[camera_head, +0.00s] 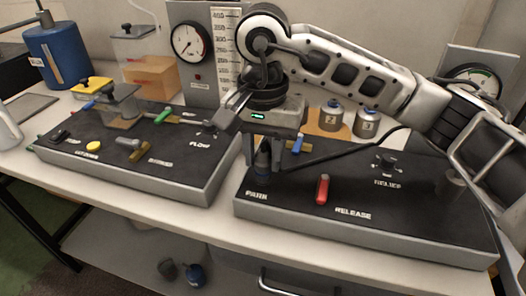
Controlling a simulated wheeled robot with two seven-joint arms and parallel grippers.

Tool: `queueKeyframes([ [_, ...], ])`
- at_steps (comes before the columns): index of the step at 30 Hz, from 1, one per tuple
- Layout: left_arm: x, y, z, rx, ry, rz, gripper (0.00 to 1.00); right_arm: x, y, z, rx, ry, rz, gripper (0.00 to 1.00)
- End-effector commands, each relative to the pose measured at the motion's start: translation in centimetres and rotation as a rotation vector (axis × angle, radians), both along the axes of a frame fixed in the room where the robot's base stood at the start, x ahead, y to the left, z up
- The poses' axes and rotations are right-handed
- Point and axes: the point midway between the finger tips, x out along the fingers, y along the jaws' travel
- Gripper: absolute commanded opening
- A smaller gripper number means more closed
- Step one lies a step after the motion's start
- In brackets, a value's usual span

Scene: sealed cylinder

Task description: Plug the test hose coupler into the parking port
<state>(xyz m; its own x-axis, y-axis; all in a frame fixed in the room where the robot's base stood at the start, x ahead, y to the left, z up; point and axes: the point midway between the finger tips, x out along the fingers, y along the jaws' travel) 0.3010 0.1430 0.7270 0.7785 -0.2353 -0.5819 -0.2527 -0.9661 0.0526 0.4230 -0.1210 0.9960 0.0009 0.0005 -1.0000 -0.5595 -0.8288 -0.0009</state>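The test hose coupler (263,160) is a dark upright cylinder with a bluish body, standing over the spot marked PARK on the right panel (350,223). A black hose (335,152) runs from it to the right. My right gripper (263,146) points down from above, its fingers around the coupler's top. The parking port is hidden under the coupler, so I cannot tell whether the coupler is seated in it or just above. A white part with a green light at the left edge looks like my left gripper (8,128); its fingers are not clear.
A red RELEASE lever (322,189), a blue lever (298,144) and a RELIEF knob (386,162) stand on the right panel. Two small canisters (331,115) and a gauge (190,42) stand behind.

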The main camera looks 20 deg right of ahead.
Motion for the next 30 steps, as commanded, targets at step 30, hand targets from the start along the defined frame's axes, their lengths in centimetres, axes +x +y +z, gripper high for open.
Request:
queueKeyframes([
  [30, 0.1, -0.2, 1.1, -0.029, -0.008, 0.009, 0.35, 0.1, 0.0, 11.5, -0.001, -0.005, -0.002, 0.52],
])
